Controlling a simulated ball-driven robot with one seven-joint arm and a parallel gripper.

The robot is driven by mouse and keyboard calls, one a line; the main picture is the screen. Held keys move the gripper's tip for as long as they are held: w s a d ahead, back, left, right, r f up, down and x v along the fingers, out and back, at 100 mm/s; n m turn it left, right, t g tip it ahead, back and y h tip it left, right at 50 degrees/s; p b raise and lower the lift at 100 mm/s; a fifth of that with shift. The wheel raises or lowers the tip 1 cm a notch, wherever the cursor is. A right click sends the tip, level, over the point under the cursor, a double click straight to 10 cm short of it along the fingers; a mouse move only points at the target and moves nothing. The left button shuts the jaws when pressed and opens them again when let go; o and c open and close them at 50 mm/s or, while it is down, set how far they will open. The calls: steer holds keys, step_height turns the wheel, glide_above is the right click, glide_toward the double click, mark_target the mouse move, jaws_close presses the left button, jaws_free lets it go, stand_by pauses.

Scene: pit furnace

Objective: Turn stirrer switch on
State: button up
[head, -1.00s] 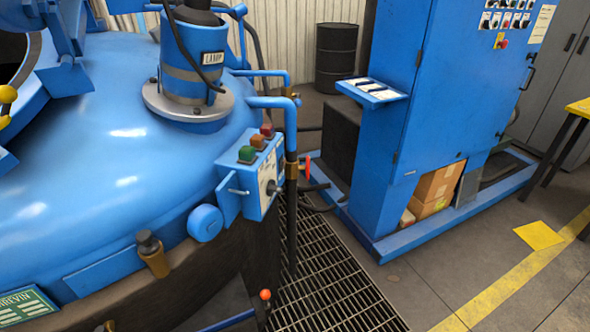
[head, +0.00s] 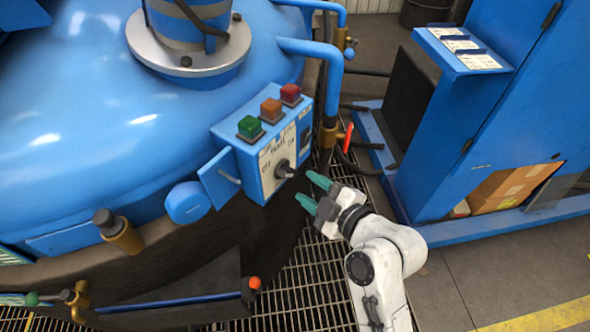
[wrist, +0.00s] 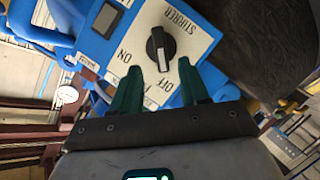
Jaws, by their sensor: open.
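The stirrer switch is a black rotary knob (head: 285,170) on the front of a blue control box (head: 228,145) on the furnace's side. In the wrist view the knob (wrist: 160,47) has a white pointer mark and sits on a white plate (wrist: 195,30) lettered STIRRER, ON and OFF. My gripper (head: 312,191) is open and empty, just right of the knob in the head view. In the wrist view its green fingertips (wrist: 160,72) lie on either side below the knob, apart from it.
Green (head: 250,128), orange (head: 271,111) and red (head: 291,95) buttons top the box. A small blue flap (head: 219,181) juts out at its left. Pipes and a red-handled valve (head: 348,138) stand to the right. A blue cabinet (head: 465,140) is farther right, with grating (head: 320,290) below.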

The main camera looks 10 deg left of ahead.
mark_target(291, 175)
steer(key=x, duration=0.7)
steer(key=shift+p, duration=0.3)
steer(key=shift+s, duration=0.1)
jaws_close()
